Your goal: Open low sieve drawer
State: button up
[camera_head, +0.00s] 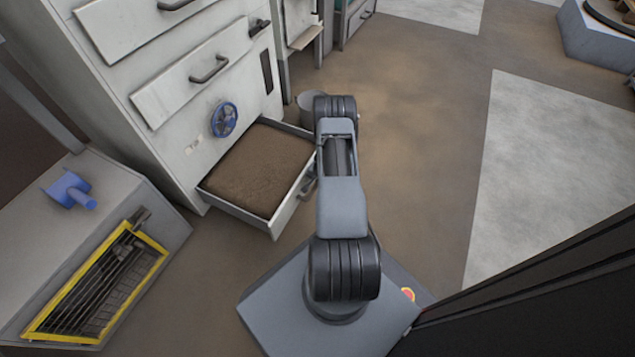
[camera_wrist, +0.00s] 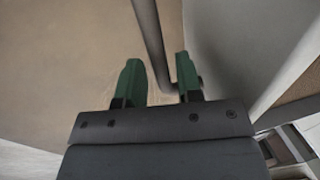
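The low sieve drawer (camera_head: 288,205) stands pulled out from the white cabinet, with brown granular material inside it. Its dark handle (camera_head: 308,187) shows partly beside my arm, which hides the rest. In the wrist view my gripper (camera_wrist: 158,78) has its two green fingers apart. The dark handle bar (camera_wrist: 152,38) runs down between them, with a visible gap to the left finger. The bar's lower end bends toward the grey drawer front (camera_wrist: 235,45), behind the right finger. In the head view my gripper is hidden behind my arm.
More closed drawers (camera_head: 195,75) with dark handles are above, and a blue handwheel (camera_head: 224,119) is on the cabinet. A grey bin (camera_head: 308,108) stands behind the drawer. A bench with a blue scoop (camera_head: 70,190) and yellow-framed grate (camera_head: 95,290) is at left. Floor at right is clear.

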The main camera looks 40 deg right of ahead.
jog(key=shift+o, duration=0.6)
notch_tip(320, 180, up, 14)
jog(key=s+d+p, duration=0.1)
jog(key=s+p, duration=0.1)
jog(key=p, duration=0.4)
jog(key=shift+s+f, duration=0.25)
